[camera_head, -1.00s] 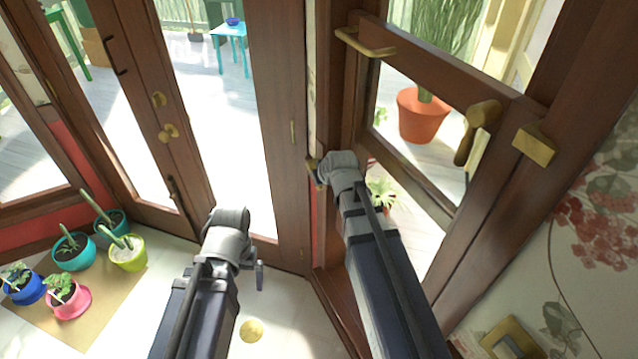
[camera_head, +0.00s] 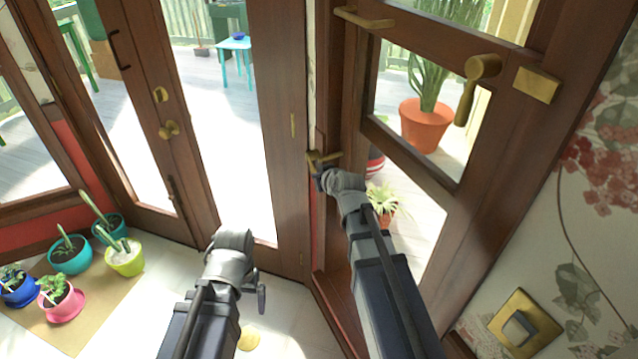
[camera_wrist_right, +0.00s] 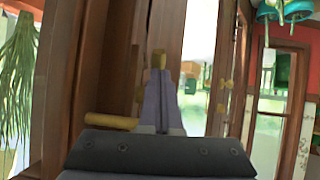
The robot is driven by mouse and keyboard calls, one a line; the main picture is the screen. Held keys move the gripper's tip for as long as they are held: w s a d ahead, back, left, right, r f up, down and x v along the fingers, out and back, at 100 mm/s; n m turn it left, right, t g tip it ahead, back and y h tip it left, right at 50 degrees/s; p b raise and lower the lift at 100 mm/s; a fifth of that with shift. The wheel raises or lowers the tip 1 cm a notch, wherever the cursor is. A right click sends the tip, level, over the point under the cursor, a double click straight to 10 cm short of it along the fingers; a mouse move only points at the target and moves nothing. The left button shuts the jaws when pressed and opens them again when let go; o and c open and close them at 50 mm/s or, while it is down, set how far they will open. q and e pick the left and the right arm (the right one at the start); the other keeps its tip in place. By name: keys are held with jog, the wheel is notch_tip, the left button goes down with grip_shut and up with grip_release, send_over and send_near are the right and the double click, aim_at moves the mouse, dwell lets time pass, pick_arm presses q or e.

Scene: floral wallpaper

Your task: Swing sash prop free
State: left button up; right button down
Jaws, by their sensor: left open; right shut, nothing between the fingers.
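A small brass fitting (camera_head: 323,157), which looks like the sash prop, sits on the dark wooden post left of the window sash (camera_head: 375,125). My right gripper (camera_head: 321,176) is shut and empty, right at this fitting. In the right wrist view, its narrow fingers (camera_wrist_right: 160,105) stand between a brass bar (camera_wrist_right: 110,121) on the left and a brass tip (camera_wrist_right: 157,58) just above; contact cannot be told. A brass handle (camera_head: 478,88) sits on the sash. My left gripper (camera_head: 260,285) is open, low over the floor; its fingertips are partly hidden.
A brass bar (camera_head: 362,18) sits higher on the frame, and a brass block (camera_head: 537,84) on its right. A wall switch plate (camera_head: 525,322) is lower right. Glazed doors (camera_head: 165,130) stand left. Several potted plants (camera_head: 62,300) stand on a floor mat (camera_head: 90,315).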

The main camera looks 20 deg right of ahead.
jog(key=shift+w+a+f+t+y+b, duration=0.1)
jog(key=shift+w+f+t+b, duration=0.6)
jog(key=shift+b, duration=0.85)
jog(key=shift+w+a+f+t+y+b, duration=0.1)
jog(key=shift+w+f+t+b, duration=0.25)
jog(key=shift+f+b, duration=0.9)
jog(key=shift+w+a+f+t+y+b, duration=0.1)
jog(key=shift+w+f+t+b, duration=0.4)
jog(key=shift+b, duration=1.35)
pick_arm(q)
notch_tip(320, 180, down, 10)
jog(key=shift+f, duration=0.2)
pick_arm(e)
jog(key=shift+w+f, duration=0.15)
jog(key=shift+w, duration=0.2)
pick_arm(q)
jog(key=shift+s, duration=0.2)
pick_arm(e)
jog(key=shift+w+a, duration=0.1)
jog(key=shift+w, duration=0.15)
